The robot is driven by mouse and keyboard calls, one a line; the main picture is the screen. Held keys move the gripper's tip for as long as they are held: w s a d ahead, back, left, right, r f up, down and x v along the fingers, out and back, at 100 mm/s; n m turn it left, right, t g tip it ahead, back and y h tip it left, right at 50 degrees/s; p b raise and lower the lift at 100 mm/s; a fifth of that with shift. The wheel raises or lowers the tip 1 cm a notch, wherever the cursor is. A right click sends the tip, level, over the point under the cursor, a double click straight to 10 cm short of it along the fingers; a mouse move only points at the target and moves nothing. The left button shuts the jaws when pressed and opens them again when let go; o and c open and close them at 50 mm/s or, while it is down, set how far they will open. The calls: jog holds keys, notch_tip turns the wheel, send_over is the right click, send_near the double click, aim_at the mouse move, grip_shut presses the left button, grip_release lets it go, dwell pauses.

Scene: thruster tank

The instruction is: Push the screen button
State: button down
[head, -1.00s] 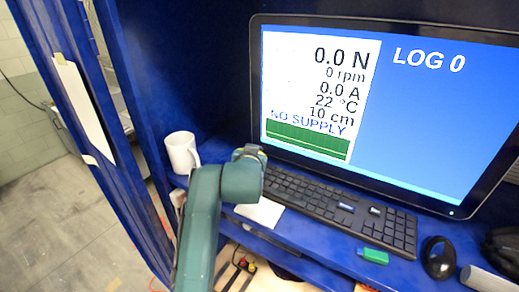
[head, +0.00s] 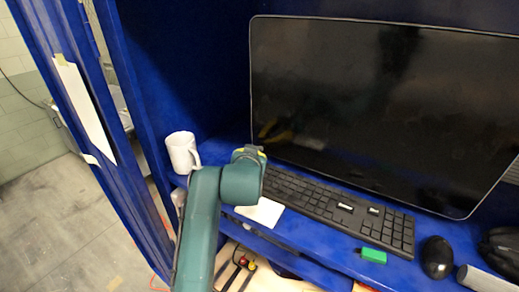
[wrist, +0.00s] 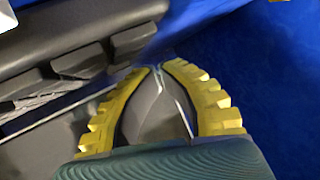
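The screen (head: 385,105) is a large black monitor at the back of the blue shelf, and its display is dark. I cannot make out a separate button on its frame. My gripper (head: 258,150) is in front of the screen's lower left corner, by the left end of the keyboard, mostly hidden behind my green wrist in the head view. In the wrist view my gripper (wrist: 161,67) has its two yellow ribbed fingers curving together, with the tips meeting and nothing seen held. Whether the tips touch the screen cannot be told.
A black keyboard (head: 335,207) lies below the screen; dark keys (wrist: 40,85) also show in the wrist view. A white mug (head: 182,152) stands left of my gripper. A green block (head: 373,256) and a black mouse (head: 437,257) lie at the right. Blue walls enclose the left side.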

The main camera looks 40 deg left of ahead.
jog(key=shift+s, duration=0.1)
jog(key=shift+s+d, duration=0.2)
jog(key=shift+s, duration=1.25)
jog(key=shift+s+d, duration=0.2)
jog(key=shift+s, duration=1.25)
